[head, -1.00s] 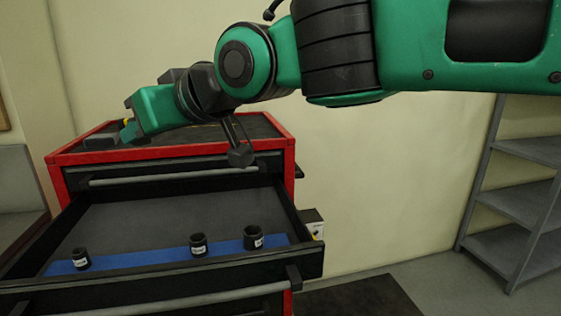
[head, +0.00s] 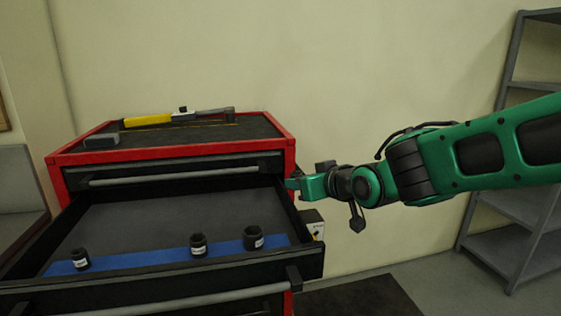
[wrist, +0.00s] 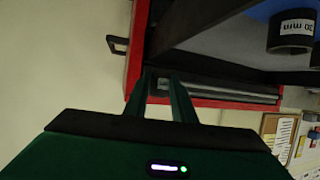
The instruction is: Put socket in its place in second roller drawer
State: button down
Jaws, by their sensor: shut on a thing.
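The open drawer (head: 150,205) under the closed top drawer is the second roller drawer. In it, a left socket (head: 81,259), a middle socket (head: 198,244) and a right socket (head: 253,238) stand upright on a blue strip (head: 135,261). The wrist view shows a socket (wrist: 291,27) marked "30 mm". My gripper (head: 290,184) is at the cabinet's right front corner, near the open drawer's right side. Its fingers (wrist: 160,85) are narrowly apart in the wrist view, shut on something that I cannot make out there. No socket shows clearly between them.
The red cabinet (head: 175,151) has a yellow-handled tool (head: 147,120) and a grey block (head: 101,141) on top. A side handle (wrist: 117,45) juts from the cabinet near my gripper. Grey shelves (head: 520,240) stand at the right. The space above the drawer is clear.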

jog(key=w+d+f+m+h, duration=0.2)
jog(key=w+d+f, duration=0.3)
jog(key=d, duration=0.3)
jog(key=w+d+f+m+t+h, duration=0.1)
jog(key=w+d+f+h, duration=0.1)
jog(key=w+d+f, duration=0.4)
jog(key=w+d+f+m+h, duration=0.2)
jog(key=w+d+f, duration=0.4)
jog(key=d, duration=0.4)
jog(key=shift+w+d+m+t, duration=0.25)
jog(key=shift+d+m+t, duration=0.05)
jog(key=shift+d, duration=0.05)
